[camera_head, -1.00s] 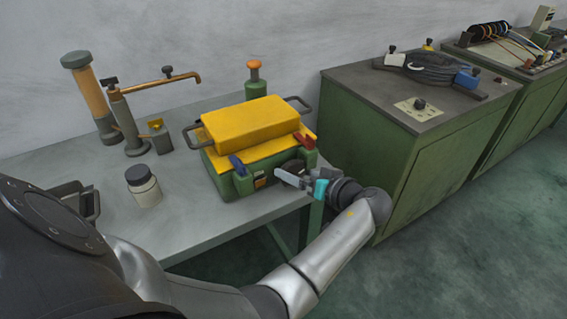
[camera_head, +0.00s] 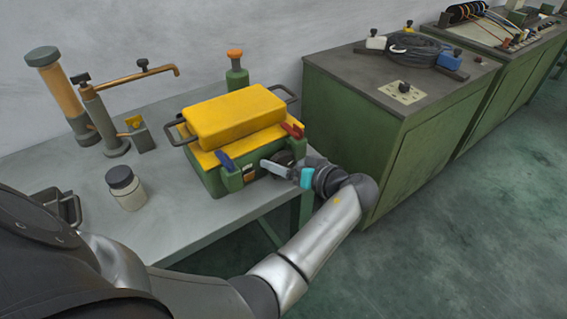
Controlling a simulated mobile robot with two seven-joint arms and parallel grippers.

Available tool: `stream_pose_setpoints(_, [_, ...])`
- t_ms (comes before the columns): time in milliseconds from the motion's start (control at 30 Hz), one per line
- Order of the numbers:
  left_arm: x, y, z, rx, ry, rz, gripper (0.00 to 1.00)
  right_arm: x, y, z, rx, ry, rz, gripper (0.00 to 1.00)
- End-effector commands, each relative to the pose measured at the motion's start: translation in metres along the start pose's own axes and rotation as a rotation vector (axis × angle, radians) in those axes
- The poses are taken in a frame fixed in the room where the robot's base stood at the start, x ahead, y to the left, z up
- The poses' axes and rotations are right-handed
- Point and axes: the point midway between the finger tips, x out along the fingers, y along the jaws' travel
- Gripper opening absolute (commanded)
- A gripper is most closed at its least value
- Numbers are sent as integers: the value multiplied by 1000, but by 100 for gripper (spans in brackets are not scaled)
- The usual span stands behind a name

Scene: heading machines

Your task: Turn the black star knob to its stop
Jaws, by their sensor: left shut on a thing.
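A green machine (camera_head: 208,178) with a yellow top (camera_head: 236,115) stands on the grey table. The black star knob (camera_head: 284,157) is a dark round shape on its front, near the right corner, and is largely hidden by my gripper. My left gripper (camera_head: 272,168), with a grey finger and a teal band behind it, is at the knob and shut on it. The far finger and the exact grip are hidden. The knob's angle cannot be made out. My right gripper is not in view.
A blue lever (camera_head: 226,161) and a red lever (camera_head: 293,130) flank the machine's front. A dark-lidded jar (camera_head: 126,188), a brass-piped stand (camera_head: 105,125) and an orange-topped green bottle (camera_head: 237,74) share the table. A green cabinet (camera_head: 345,140) stands to the right.

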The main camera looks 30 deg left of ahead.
Motion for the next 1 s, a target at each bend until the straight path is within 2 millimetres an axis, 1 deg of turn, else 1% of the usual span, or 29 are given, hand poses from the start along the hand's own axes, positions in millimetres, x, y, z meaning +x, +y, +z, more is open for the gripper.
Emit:
stream_pose_setpoints(33, [0, 0, 0, 0, 0, 1, 54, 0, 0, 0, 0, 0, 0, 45])
stream_pose_setpoints(200, [0, 0, 0, 0, 1, 1, 35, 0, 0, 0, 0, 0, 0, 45])
stream_pose_setpoints(233, [0, 0, 0, 0, 1, 1, 33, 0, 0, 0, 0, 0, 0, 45])
stream_pose_setpoints(567, [0, 1, 0, 53, -1, -19, 33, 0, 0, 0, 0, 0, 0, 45])
stream_pose_setpoints(767, [1, 2, 0, 168, -2, -66, 33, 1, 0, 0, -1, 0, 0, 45])
stream_pose_setpoints(1000, [1, 3, 0, 367, -6, -148, 33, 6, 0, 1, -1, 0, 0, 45])
